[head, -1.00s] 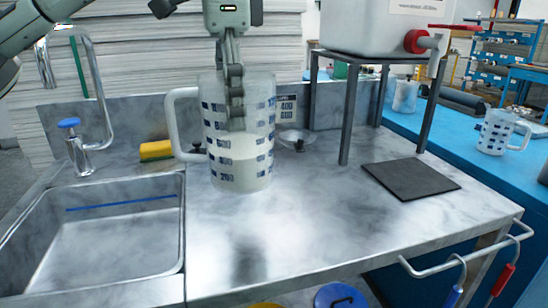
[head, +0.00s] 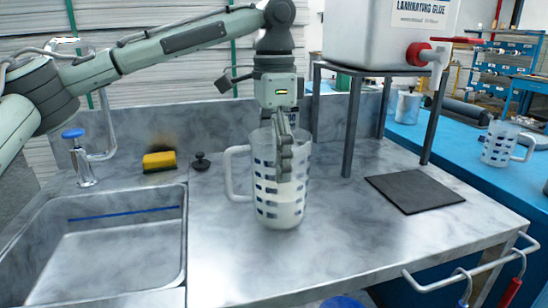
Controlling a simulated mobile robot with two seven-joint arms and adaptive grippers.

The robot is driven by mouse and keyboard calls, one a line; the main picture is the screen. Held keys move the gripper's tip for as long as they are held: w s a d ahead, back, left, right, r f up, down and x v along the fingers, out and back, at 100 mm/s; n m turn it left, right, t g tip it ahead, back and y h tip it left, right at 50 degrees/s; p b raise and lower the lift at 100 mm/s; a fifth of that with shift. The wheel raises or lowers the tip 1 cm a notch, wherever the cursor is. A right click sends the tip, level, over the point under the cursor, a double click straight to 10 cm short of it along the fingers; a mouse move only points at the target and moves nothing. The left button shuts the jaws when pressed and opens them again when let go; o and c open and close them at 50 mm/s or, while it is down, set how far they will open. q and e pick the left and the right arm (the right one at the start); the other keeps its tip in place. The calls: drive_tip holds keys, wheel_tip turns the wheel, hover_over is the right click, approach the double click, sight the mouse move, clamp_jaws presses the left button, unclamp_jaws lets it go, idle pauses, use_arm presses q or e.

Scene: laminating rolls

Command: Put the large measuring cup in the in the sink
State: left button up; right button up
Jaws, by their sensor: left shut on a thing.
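The large measuring cup (head: 265,205) is clear, with dark printed marks and a white handle on its left side. It is upright over the metal counter, right of the sink. I cannot tell whether its base touches the counter. My left gripper (head: 284,172) points down at the cup and is shut on it; the fingertips overlap the cup and the exact grip is partly hidden. The sink (head: 120,250) is the empty metal basin at the lower left. My right gripper is not in view.
A tap with a blue knob (head: 73,134) stands behind the sink. A yellow sponge (head: 159,161) and a black stopper (head: 201,162) lie at the back. A glue tank (head: 380,45) sits on a dark stand, with a black mat (head: 415,193) beside it. Another measuring cup (head: 499,145) stands on the blue bench.

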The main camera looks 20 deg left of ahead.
use_arm(q)
drive_tip(key=shift+f, duration=0.1)
drive_tip(key=o, duration=1.7)
